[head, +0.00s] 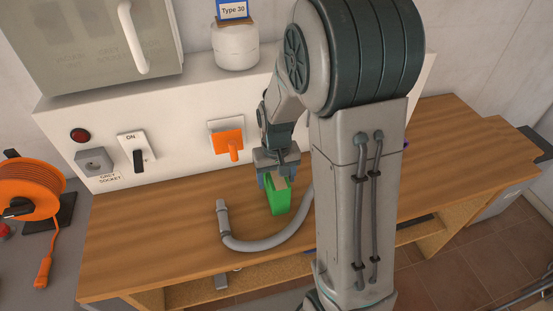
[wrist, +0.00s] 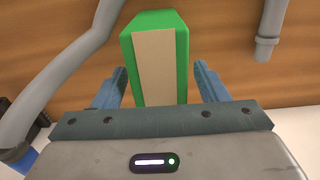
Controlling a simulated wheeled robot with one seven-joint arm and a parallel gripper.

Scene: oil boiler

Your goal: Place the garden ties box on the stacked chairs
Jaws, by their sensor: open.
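A green box with a tan face (head: 279,197), which looks like the garden ties box, stands on the wooden bench in the head view. It also shows in the wrist view (wrist: 160,62). My gripper (head: 274,180) is just above and around its top end. In the wrist view my gripper's fingers (wrist: 160,84) are open, one on each side of the box, with gaps between the fingers and its sides. The stacked chairs do not show in either view.
A grey hose (head: 258,244) curves around the box on the wooden bench (head: 150,240). A white panel with switches (head: 185,130) stands behind. An orange cable reel (head: 28,185) is at the left. The bench left of the hose is clear.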

